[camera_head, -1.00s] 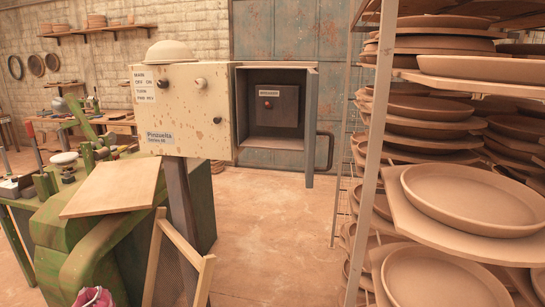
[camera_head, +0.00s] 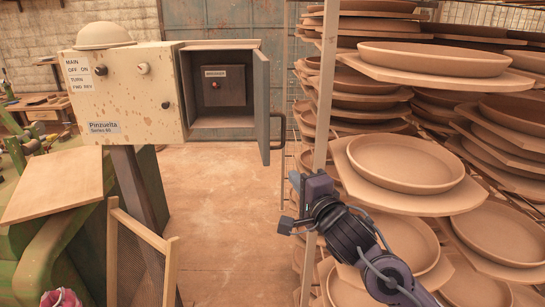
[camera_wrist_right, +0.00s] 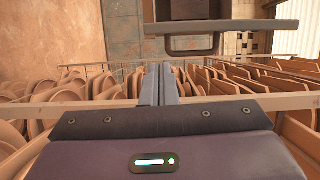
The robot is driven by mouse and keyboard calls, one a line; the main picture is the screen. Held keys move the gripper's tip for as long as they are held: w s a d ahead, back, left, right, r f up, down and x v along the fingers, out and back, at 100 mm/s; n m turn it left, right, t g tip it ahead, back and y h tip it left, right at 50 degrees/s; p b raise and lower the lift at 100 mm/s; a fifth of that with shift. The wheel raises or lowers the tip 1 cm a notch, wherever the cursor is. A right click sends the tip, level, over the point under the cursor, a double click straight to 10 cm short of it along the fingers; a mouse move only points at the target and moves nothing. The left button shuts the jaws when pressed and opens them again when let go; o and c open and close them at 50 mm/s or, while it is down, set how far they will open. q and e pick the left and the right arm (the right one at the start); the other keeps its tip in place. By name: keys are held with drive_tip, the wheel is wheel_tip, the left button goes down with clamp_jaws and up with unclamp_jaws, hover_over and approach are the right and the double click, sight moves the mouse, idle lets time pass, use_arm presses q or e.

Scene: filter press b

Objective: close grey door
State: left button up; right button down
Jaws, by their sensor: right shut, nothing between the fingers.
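The grey door (camera_head: 262,108) stands open on the right side of the cream control box (camera_head: 125,92) in the head view. Its dark handle (camera_head: 279,130) is on the door's right face. The box's grey interior (camera_head: 222,117) is uncovered. In the wrist view the door (camera_wrist_right: 222,27) shows edge-on as a grey bar, with the handle (camera_wrist_right: 190,46) beside it. My right gripper (camera_head: 296,182) is below and slightly right of the handle in the picture, apart from it. Its fingers (camera_wrist_right: 158,72) are shut and empty. My left gripper is not in view.
A rack (camera_head: 325,90) of clay plates on boards stands close on the right, beside and behind my right arm. A wooden board (camera_head: 50,183) and a framed mesh (camera_head: 140,255) are at lower left. The floor (camera_head: 225,215) below the door is clear.

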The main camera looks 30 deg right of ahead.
drive_tip(key=w+d+p, duration=0.2)
drive_tip(key=w+p, duration=0.1)
drive_tip(key=w, duration=0.7)
drive_tip(key=shift+r, duration=0.2)
drive_tip(key=shift+f, duration=0.1)
